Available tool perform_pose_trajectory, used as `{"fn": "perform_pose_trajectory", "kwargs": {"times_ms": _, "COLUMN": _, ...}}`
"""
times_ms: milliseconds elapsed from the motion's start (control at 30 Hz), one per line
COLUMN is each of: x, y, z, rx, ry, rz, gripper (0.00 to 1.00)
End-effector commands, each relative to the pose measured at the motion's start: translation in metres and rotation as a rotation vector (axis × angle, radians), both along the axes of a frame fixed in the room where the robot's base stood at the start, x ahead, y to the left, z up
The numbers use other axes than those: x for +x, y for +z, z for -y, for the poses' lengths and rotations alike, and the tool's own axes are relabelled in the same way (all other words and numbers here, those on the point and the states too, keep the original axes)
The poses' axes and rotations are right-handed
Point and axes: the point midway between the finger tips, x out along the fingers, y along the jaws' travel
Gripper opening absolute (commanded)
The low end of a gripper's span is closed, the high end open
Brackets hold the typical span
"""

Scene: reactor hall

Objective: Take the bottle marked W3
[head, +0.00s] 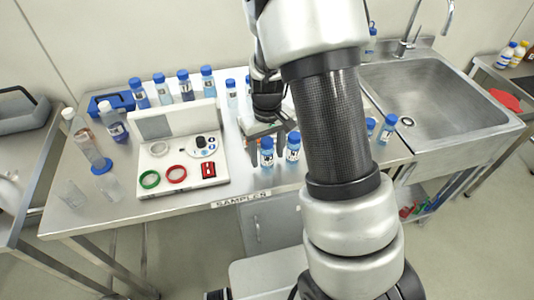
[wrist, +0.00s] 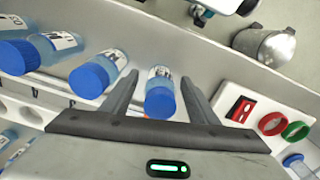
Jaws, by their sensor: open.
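My gripper (head: 267,160) is open above the front of the samples bench. In the wrist view its two dark fingers (wrist: 165,92) stand on either side of a blue-capped bottle (wrist: 160,98), with gaps visible. In the head view this bottle (head: 267,156) is at the bench's front, below my wrist. A second blue-capped bottle (head: 293,148) stands just right of it; it shows left of the fingers in the wrist view (wrist: 97,76). Both have white labels with dark marks too small to read, so I cannot tell which bottle is W3.
A white panel (head: 155,182) with green and red rings lies left of my gripper. Several blue-capped bottles stand along the back, and two more (head: 387,128) stand near the sink (head: 435,95). Clear glassware (head: 108,182) is at the left. My arm hides part of the bench.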

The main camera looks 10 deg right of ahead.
Motion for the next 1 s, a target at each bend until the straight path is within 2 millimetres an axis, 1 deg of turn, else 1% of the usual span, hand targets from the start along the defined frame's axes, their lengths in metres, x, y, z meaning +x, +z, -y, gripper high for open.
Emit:
{"fn": "perform_pose_trajectory", "kwargs": {"times_ms": 67, "x": 0.0, "y": 0.0, "z": 0.0, "rx": 0.0, "ry": 0.0, "rz": 0.0, "gripper": 0.54}}
{"fn": "perform_pose_trajectory", "kwargs": {"times_ms": 100, "x": 0.0, "y": 0.0, "z": 0.0, "rx": 0.0, "ry": 0.0, "rz": 0.0, "gripper": 0.47}}
{"fn": "perform_pose_trajectory", "kwargs": {"times_ms": 333, "x": 0.0, "y": 0.0, "z": 0.0, "rx": 0.0, "ry": 0.0, "rz": 0.0, "gripper": 0.09}}
{"fn": "perform_pose_trajectory", "kwargs": {"times_ms": 567, "x": 0.0, "y": 0.002, "z": 0.0, "rx": 0.0, "ry": 0.0, "rz": 0.001, "gripper": 0.09}}
{"fn": "perform_pose_trajectory", "kwargs": {"times_ms": 667, "x": 0.001, "y": 0.01, "z": 0.0, "rx": 0.002, "ry": 0.0, "rz": 0.004, "gripper": 0.09}}
{"fn": "perform_pose_trajectory", "kwargs": {"times_ms": 767, "x": 0.002, "y": 0.027, "z": 0.0, "rx": 0.001, "ry": 0.001, "rz": 0.006, "gripper": 0.09}}
{"fn": "perform_pose_trajectory", "kwargs": {"times_ms": 900, "x": 0.002, "y": 0.057, "z": 0.0, "rx": 0.001, "ry": 0.001, "rz": 0.007, "gripper": 0.09}}
{"fn": "perform_pose_trajectory", "kwargs": {"times_ms": 1000, "x": 0.001, "y": 0.075, "z": -0.001, "rx": 0.002, "ry": 0.0, "rz": 0.006, "gripper": 0.09}}
